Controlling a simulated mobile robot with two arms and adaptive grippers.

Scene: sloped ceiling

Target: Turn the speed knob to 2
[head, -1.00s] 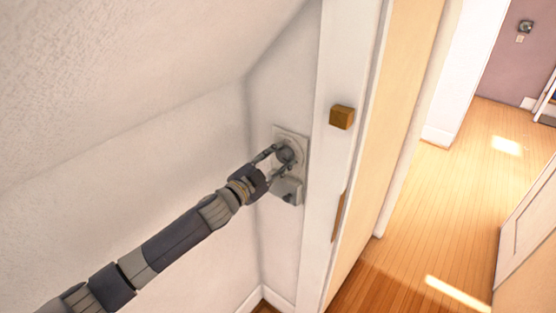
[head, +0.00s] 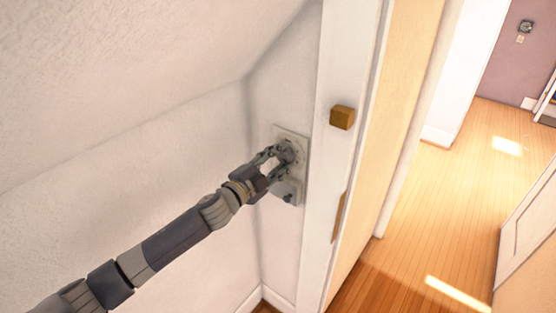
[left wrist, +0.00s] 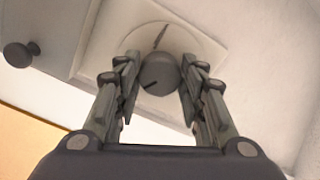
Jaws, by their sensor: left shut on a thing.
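The speed knob (left wrist: 160,74) is a round grey knob with a dark pointer mark, on a pale round dial of a wall plate. In the head view the knob (head: 286,152) sits on the upper part of the plate (head: 292,132). My left gripper (head: 281,156) is at the knob, its two fingers on either side of it, shut on it. In the left wrist view the fingers (left wrist: 158,80) flank the knob, and the pointer mark points down and left. A dark line shows on the dial above the knob. No numbers are readable. My right gripper is not in view.
A smaller dark knob (left wrist: 20,54) sits on a lower box of the plate; it also shows in the head view (head: 288,198). A white door frame (head: 345,60) with a brown block (head: 342,117) stands just right. The sloped ceiling (head: 120,80) comes down at left.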

